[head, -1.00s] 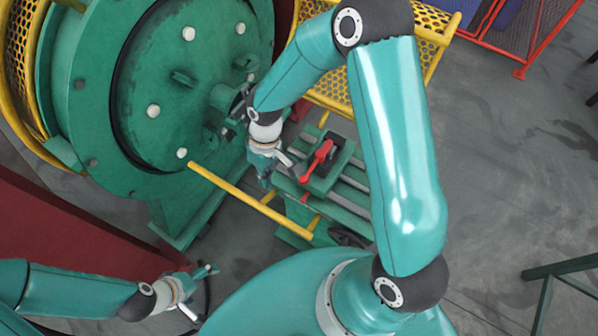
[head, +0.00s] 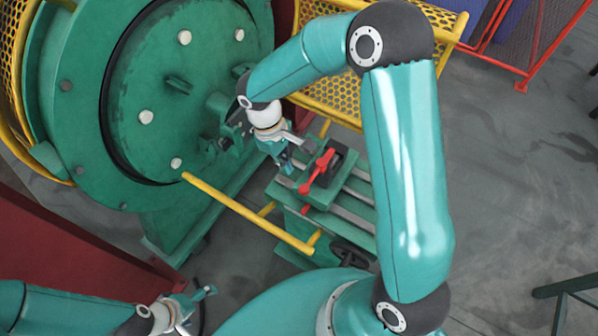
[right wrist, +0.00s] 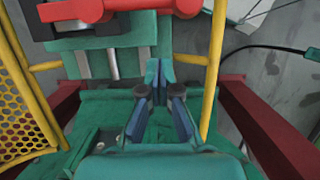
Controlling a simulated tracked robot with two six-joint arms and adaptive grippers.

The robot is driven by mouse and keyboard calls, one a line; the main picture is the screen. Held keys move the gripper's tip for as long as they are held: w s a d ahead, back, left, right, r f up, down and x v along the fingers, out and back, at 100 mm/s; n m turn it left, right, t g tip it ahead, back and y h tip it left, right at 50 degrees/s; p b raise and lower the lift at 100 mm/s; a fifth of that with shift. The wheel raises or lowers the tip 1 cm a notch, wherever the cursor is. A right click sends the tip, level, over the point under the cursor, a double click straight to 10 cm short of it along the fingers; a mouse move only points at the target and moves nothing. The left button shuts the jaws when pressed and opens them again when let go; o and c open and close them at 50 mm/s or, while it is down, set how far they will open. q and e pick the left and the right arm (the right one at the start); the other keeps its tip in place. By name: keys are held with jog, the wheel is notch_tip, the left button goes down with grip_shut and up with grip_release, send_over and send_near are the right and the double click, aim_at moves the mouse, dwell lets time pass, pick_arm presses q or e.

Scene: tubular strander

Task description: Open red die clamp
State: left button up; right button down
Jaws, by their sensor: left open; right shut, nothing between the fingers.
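The red die clamp (head: 318,172) is a red lever on a dark block, mounted on a green carriage with grey rails. It also shows at the top of the right wrist view as a red bar (right wrist: 110,8). My right gripper (head: 287,166) is left of the lever, close to it; whether they touch cannot be told in the head view. In the right wrist view its fingers (right wrist: 160,72) are together, empty, and below the red bar with a gap in the picture. My left gripper (head: 200,302) is open at the bottom left, far from the clamp.
A yellow rail (head: 250,214) runs in front of the carriage. The big green drum (head: 165,90) stands at left, a yellow mesh guard (head: 330,98) behind the clamp. A dark handwheel (head: 349,256) is below the carriage. Open floor (head: 510,170) lies to the right.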

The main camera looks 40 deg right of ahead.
aim_at(318, 170)
jog(key=shift+s+d+f+p, duration=0.1)
jog(key=shift+s+d+p, duration=0.25)
jog(key=shift+s, duration=0.65)
jog(key=shift+s+d+f+p, duration=0.1)
jog(key=shift+s+d, duration=0.35)
jog(key=shift+s, duration=0.5)
